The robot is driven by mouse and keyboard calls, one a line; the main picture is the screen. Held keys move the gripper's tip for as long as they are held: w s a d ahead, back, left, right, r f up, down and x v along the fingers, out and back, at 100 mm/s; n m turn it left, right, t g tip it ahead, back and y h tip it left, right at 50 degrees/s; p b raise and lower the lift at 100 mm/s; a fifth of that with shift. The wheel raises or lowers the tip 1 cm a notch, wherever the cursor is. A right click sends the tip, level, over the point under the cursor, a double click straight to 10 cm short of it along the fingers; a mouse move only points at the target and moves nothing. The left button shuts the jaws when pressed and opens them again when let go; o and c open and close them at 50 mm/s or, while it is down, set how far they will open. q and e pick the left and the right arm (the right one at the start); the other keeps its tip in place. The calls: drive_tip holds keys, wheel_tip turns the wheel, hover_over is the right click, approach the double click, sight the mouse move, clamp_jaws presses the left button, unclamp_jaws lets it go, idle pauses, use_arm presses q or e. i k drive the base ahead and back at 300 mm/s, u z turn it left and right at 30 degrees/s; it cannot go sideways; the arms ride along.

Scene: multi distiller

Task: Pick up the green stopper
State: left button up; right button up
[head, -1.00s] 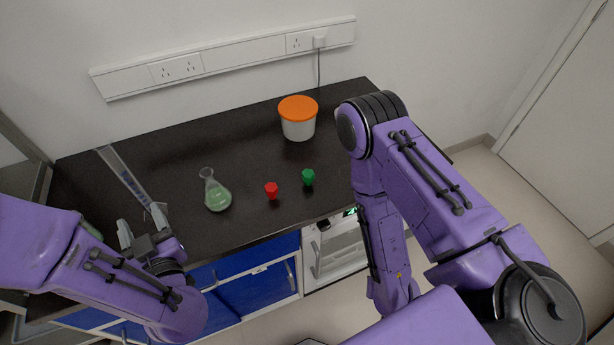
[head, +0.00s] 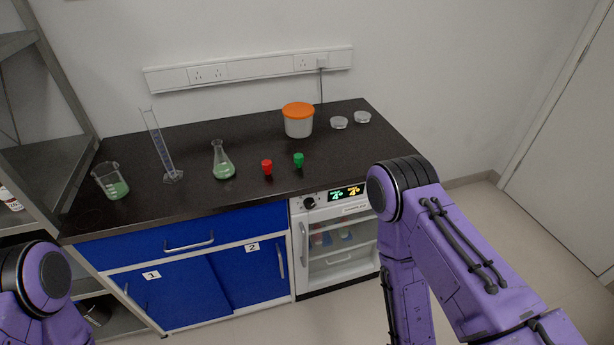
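The green stopper (head: 298,160) stands on the black bench top (head: 210,196), near the middle of its front half. A red stopper (head: 267,167) stands just to its left. My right arm shows at the lower right, and its gripper is not visible. My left arm shows only at the lower left corner, and its gripper is outside the view. Nothing touches the green stopper.
A conical flask (head: 222,164) with green liquid, a measuring cylinder (head: 163,152) and a beaker (head: 112,184) stand to the left. A tub with an orange lid (head: 298,118) and two small clear dishes (head: 339,122) stand behind. A small glass-fronted cabinet (head: 338,240) is below.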

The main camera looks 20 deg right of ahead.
sight(298, 157)
drive_tip(key=k, duration=0.1)
drive_tip(key=z, duration=1.5)
drive_tip(key=i, duration=1.15)
drive_tip(key=u, duration=1.55)
